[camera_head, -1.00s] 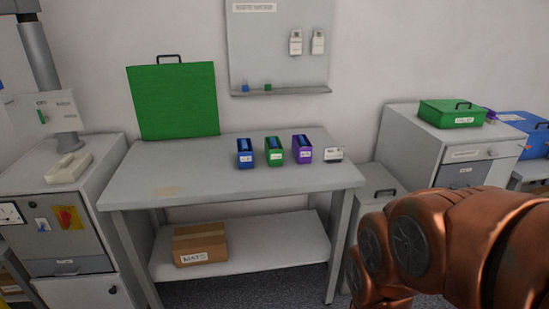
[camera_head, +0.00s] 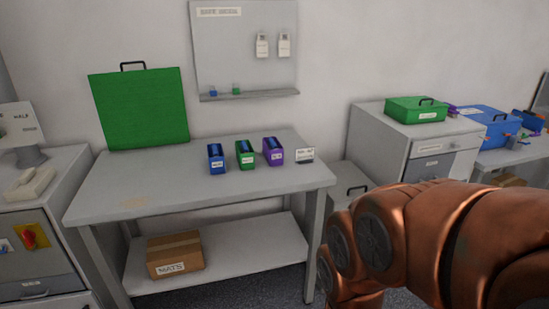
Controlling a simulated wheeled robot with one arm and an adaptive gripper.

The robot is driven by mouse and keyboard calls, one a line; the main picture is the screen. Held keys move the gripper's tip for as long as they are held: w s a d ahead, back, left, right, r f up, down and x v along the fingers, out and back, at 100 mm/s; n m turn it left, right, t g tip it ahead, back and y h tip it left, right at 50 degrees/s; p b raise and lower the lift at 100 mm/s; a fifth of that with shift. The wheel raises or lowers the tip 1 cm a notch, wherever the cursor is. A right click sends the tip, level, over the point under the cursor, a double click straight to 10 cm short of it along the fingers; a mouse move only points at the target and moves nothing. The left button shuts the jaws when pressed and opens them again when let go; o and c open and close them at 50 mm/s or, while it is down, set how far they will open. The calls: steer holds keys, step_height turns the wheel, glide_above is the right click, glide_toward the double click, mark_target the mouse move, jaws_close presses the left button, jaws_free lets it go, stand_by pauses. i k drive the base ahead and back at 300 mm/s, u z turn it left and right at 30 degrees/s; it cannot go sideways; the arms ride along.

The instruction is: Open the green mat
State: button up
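A flat green square panel with a black handle on its top edge, which looks like the green mat (camera_head: 140,108), stands upright against the wall at the back left of the grey table (camera_head: 110,192). I cannot tell whether it is folded. A cardboard box (camera_head: 176,262) labelled "MATS" sits on the table's lower shelf; its top looks closed. My copper-coloured arm fills the lower right of the head view. My gripper is outside the picture.
Blue (camera_head: 216,158), green (camera_head: 245,154) and purple (camera_head: 273,151) holders and a small label stand at the table's back right. The table's front and left are clear.

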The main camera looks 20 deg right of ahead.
mark_target(145, 108)
steer(key=u, duration=0.25)
steer(key=i, duration=0.4)
steer(key=u, duration=0.9)
steer(key=i, duration=1.1)
steer(key=u, duration=0.35)
steer(key=i, duration=1.1)
steer(key=z, duration=0.25)
